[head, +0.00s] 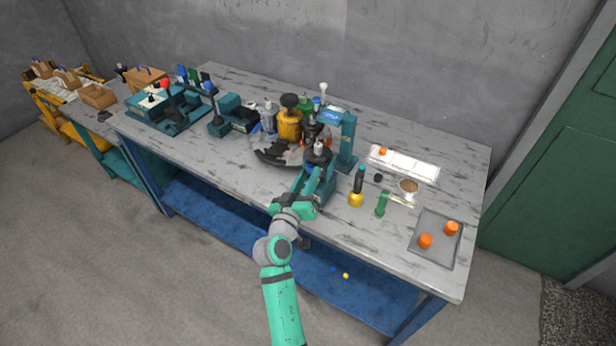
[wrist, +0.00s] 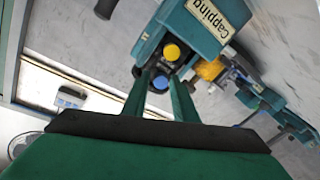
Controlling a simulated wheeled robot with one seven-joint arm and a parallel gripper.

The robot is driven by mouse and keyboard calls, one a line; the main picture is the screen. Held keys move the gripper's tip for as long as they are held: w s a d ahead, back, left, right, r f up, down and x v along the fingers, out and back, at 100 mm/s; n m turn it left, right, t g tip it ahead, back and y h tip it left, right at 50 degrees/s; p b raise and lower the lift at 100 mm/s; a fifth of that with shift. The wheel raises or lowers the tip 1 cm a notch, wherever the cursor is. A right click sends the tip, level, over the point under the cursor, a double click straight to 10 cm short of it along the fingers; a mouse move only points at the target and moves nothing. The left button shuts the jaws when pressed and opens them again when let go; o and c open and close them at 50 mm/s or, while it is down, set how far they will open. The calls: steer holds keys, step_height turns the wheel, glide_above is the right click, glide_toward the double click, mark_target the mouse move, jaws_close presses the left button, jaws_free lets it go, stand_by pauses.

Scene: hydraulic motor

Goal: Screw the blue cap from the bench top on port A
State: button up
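My gripper (wrist: 162,80) points at the teal capping station, whose "Capping" label (wrist: 208,17) shows in the wrist view. A blue cap (wrist: 160,83) sits between its two green fingertips, with little or no gap at its sides. I cannot tell whether the fingers press on it or whether it is threaded on a port. A yellow cap (wrist: 171,52) sits just beyond the blue one, on a dark body at the station. In the head view my gripper (head: 318,178) is at the station (head: 346,140); the caps and port A cannot be made out there.
A grey tray (head: 434,255) with two orange pieces lies at the right of the bench. A yellow-based bottle (head: 356,198) and a green piece (head: 381,204) stand near the station. A dark carousel (head: 272,157) with several parts is left of it. Bare bench lies front left.

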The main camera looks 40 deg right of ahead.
steer(key=n, duration=0.3)
steer(key=shift+r, duration=0.15)
stand_by(0.3)
steer(key=shift+w+a, duration=0.15)
steer(key=shift+w, duration=0.15)
jaws_close()
stand_by(0.5)
steer(key=m, duration=0.5)
steer(key=shift+w+h, duration=0.15)
steer(key=shift+h, duration=0.25)
steer(key=shift+m, duration=0.5)
